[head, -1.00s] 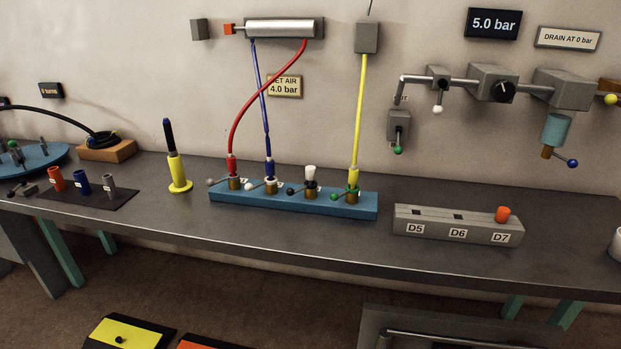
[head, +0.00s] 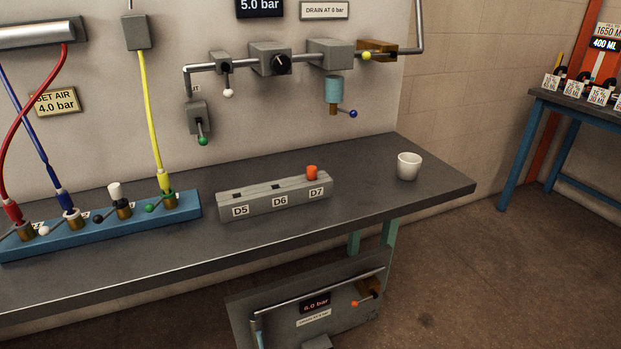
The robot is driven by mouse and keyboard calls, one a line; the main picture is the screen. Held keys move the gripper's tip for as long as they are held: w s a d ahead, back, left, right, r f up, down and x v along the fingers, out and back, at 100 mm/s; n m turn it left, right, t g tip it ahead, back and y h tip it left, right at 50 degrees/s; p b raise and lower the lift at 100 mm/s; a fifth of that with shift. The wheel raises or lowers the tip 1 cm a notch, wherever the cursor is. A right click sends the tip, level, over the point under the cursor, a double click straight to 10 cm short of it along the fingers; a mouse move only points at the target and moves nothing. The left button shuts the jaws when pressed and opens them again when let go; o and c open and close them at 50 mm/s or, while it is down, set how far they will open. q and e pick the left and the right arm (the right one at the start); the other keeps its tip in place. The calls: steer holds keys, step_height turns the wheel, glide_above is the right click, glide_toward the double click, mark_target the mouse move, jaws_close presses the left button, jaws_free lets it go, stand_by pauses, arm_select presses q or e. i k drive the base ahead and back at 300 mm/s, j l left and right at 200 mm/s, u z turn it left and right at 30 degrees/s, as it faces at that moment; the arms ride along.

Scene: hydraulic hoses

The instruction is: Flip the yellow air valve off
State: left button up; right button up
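The yellow air valve shows in the head view as a small yellow knob (head: 367,56) on a brass block (head: 378,47). It sits at the right end of the grey air line on the wall, above the back of the bench. A pipe rises from the block's right side. Whether the valve is on or off I cannot tell from the knob. Neither of my grippers is in view.
The bench (head: 420,195) carries a grey D5–D7 block (head: 275,200), a white cup (head: 408,166) and a blue hose manifold (head: 110,222). A drain bowl (head: 333,90) hangs left of the valve. A panel (head: 310,300) stands below. Floor is clear at right.

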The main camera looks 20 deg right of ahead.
mark_target(366, 56)
steer(key=u, duration=0.3)
steer(key=k+l+u, duration=0.1)
steer(key=l+u, duration=0.3)
steer(key=k+l+u, duration=0.1)
steer(key=l+u, duration=0.3)
steer(key=k+l+u, duration=0.1)
steer(key=k+l, duration=0.15)
steer(key=l, duration=0.2)
steer(key=k+l, duration=0.2)
steer(key=l, duration=0.25)
steer(key=k+l+u, duration=0.15)
steer(key=l, duration=0.3)
steer(key=k, duration=0.1)
